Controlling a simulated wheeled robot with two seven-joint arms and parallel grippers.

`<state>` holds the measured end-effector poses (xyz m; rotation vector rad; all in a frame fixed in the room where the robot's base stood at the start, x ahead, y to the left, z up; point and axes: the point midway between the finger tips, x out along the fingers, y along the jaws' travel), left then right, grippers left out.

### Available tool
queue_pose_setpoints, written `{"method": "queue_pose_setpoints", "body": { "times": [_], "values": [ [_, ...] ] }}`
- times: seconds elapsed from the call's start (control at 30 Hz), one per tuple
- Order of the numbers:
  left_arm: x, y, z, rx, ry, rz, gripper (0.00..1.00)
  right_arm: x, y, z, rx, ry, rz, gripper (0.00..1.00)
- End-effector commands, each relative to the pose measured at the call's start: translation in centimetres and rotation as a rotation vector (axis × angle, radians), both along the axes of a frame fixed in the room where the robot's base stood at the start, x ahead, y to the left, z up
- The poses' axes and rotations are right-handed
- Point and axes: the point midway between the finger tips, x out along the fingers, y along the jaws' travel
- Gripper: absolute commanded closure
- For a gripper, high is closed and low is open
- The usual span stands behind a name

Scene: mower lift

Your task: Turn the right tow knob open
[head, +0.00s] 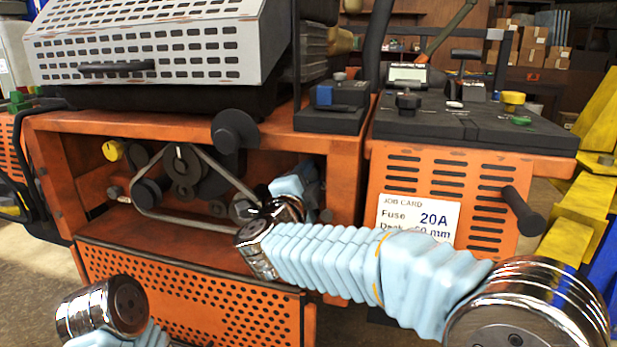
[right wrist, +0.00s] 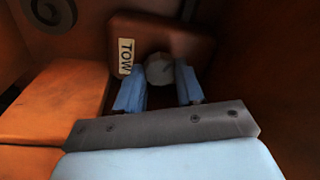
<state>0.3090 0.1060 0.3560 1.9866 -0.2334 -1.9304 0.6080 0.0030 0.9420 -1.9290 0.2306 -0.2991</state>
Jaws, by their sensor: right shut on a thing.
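The right tow knob (right wrist: 160,69) is a small grey, faceted knob in front of a brown block with a white TOW label (right wrist: 126,57) beside it. My right gripper (right wrist: 160,84) has one blue finger on each side of the knob and is shut on it. In the head view my right arm reaches from the right into the mower's open bay. The knob is hidden there behind my wrist and the frame. How far the knob is turned I cannot tell. Of my left arm only a chrome joint and blue sleeve show at the lower left; its gripper is out of view.
The orange mower body (head: 335,165) frames the bay, with a belt (head: 228,172) and pulleys left of my wrist. A job card (head: 418,216) and a black handle (head: 523,210) are on the right panel. Brown walls stand close around the knob.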

Motion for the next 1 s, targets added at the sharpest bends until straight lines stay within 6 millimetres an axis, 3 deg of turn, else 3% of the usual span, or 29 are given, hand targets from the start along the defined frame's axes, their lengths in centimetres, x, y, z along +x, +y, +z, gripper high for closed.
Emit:
{"method": "queue_pose_setpoints", "body": {
  "times": [0.4, 1.0],
  "values": [
    [0.00, -0.01, 0.12, 0.000, 0.000, 0.000, 0.38, -0.04, 0.01, -0.11, -0.236, 0.066, 0.002, 0.93],
    [-0.01, 0.00, 0.13, 0.000, 0.000, 0.000, 0.38, -0.03, 0.03, -0.17, -0.292, 0.083, 0.002, 0.93]
  ]
}}
